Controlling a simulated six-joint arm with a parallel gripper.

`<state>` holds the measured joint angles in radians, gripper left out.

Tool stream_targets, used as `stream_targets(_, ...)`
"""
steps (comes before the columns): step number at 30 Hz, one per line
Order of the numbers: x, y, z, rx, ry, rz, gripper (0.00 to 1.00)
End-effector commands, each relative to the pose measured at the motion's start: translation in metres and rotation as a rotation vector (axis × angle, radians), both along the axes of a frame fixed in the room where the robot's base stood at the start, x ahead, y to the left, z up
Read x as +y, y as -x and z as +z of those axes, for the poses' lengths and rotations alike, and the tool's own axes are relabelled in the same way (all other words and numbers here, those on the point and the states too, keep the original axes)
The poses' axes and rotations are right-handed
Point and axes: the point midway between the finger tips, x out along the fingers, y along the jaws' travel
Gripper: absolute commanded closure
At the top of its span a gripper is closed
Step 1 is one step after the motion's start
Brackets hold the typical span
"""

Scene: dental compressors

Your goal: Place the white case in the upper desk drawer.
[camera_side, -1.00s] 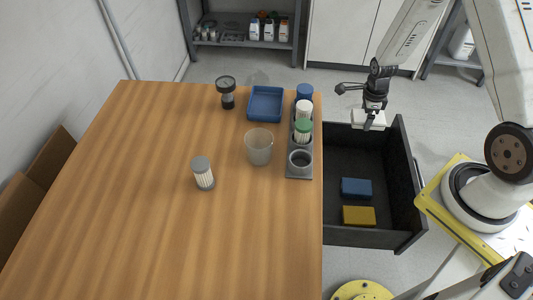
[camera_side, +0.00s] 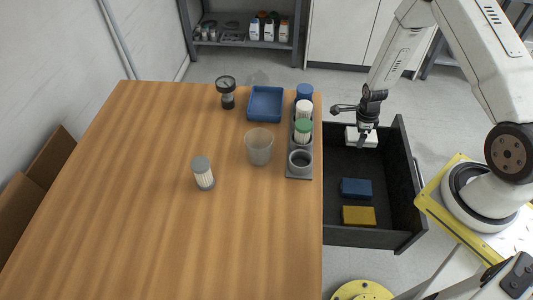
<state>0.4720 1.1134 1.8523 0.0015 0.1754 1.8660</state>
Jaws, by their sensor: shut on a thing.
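The white case (camera_side: 368,140) is held in my gripper (camera_side: 362,139), which is shut on it. The case is over the far part of the open dark drawer (camera_side: 412,205) at the right side of the desk. I cannot tell whether the case touches the drawer floor. The gripper fingers hide part of the case. A blue case (camera_side: 356,188) and a yellow case (camera_side: 358,215) lie in the near part of the drawer.
On the wooden desk (camera_side: 130,190), a grey rack (camera_side: 300,172) with several capped containers stands along the edge beside the drawer. A blue tray (camera_side: 265,118), a translucent cup (camera_side: 259,147), a gauge (camera_side: 227,92) and a grey-capped filter (camera_side: 203,174) also stand there. The drawer middle is free.

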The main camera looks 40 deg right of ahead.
Motion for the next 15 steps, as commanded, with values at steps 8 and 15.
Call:
stream_targets(8,0.001,0.001,-0.040,0.003,-0.001,0.000,0.81)
stream_targets(15,0.000,0.000,-0.060,0.001,-0.001,0.000,0.81)
